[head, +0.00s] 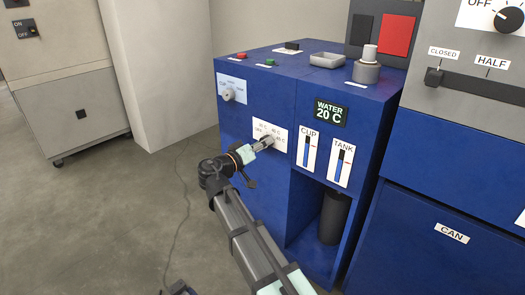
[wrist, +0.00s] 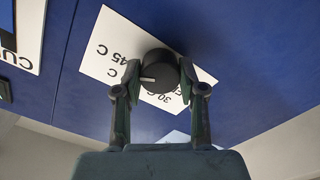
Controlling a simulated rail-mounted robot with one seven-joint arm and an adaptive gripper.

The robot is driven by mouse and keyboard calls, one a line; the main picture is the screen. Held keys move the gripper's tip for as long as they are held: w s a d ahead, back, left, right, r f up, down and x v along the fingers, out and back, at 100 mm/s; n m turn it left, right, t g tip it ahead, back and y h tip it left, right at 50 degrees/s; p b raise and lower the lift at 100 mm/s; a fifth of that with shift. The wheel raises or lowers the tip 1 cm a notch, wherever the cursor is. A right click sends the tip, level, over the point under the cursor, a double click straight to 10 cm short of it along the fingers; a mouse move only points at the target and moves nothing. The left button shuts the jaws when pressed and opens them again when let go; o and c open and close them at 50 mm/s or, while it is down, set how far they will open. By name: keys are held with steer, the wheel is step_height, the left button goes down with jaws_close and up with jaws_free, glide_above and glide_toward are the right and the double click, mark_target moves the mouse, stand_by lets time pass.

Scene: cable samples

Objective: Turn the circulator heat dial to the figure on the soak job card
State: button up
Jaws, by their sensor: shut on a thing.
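The heat dial is a round black knob (wrist: 158,70) with a white pointer mark, on a white label plate (wrist: 98,66) on the blue circulator front. My gripper (wrist: 160,78) is shut on the dial, one finger on each side; it also shows at the dial plate in the head view (head: 266,144). In the wrist view the pointer faces left, towards a label partly hidden by the left finger, only its "C" readable. "45 C" lies above that label and "30 C" below the dial. The display (head: 331,113) reads "WATER 20 C". I can make out no job card.
A second knob (head: 227,95) on a white plate sits up and left of the dial. CUP (head: 309,153) and TANK (head: 342,162) gauges are to the right. The floor at left is open.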

steer(key=shift+m+b, duration=0.35)
steer(key=shift+m, duration=0.15)
steer(key=o, duration=1.1)
steer(key=shift+o, duration=0.2)
steer(key=v, duration=1.2)
steer(key=shift+w, duration=0.1)
